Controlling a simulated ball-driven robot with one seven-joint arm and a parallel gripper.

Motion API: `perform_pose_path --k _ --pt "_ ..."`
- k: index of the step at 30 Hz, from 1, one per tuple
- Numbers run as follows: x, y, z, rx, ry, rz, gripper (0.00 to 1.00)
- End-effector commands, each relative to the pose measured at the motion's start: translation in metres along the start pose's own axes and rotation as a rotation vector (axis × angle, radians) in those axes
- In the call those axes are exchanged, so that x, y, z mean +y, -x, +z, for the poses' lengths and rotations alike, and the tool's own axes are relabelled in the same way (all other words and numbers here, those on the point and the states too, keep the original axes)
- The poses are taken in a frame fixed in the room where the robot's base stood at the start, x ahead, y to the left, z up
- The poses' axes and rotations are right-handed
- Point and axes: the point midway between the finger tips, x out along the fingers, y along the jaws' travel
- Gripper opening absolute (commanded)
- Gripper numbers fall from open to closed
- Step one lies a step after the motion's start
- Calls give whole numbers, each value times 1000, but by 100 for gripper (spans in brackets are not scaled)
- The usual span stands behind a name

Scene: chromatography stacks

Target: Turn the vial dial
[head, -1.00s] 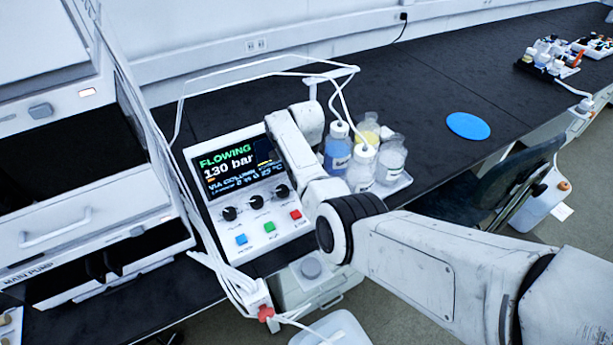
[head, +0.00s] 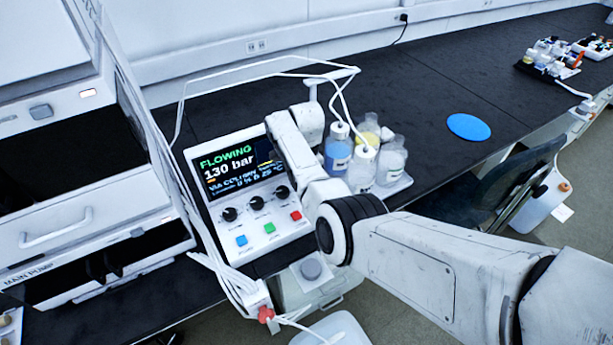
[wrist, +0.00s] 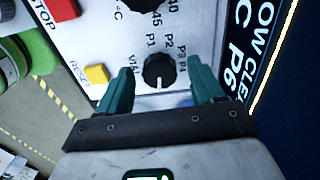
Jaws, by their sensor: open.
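The vial dial (wrist: 159,71) is a small black round knob on a white panel in the wrist view. Labels VIAL, P1, P2, P3 and P4 curve around it. A pale line shows on its lower part. My gripper (wrist: 160,82) is open, with one green finger on each side of the dial. The fingers look apart from the knob; I cannot tell how far they stand from the panel. In the head view, my arm hides the gripper and I cannot make out this dial.
A yellow RESET button (wrist: 96,74), a red STOP button (wrist: 62,9) and a larger temperature knob (wrist: 146,3) are near the dial. In the head view, a pump control panel (head: 218,222) and capped bottles (head: 391,160) stand close to my arm. The bench right of them is mostly clear.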

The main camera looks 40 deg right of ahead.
Motion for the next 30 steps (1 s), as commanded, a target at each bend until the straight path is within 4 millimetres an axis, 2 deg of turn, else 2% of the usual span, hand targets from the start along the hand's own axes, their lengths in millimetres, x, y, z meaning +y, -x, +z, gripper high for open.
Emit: perform_pose_path --k 5,15,19,24,30 --pt "-1 12 0 0 0 -2 67" --pt "-1 74 0 0 0 -4 67" --pt "-1 93 0 0 -1 -4 67" --pt "0 106 0 0 -1 -1 67" --pt "0 108 0 0 0 0 67"
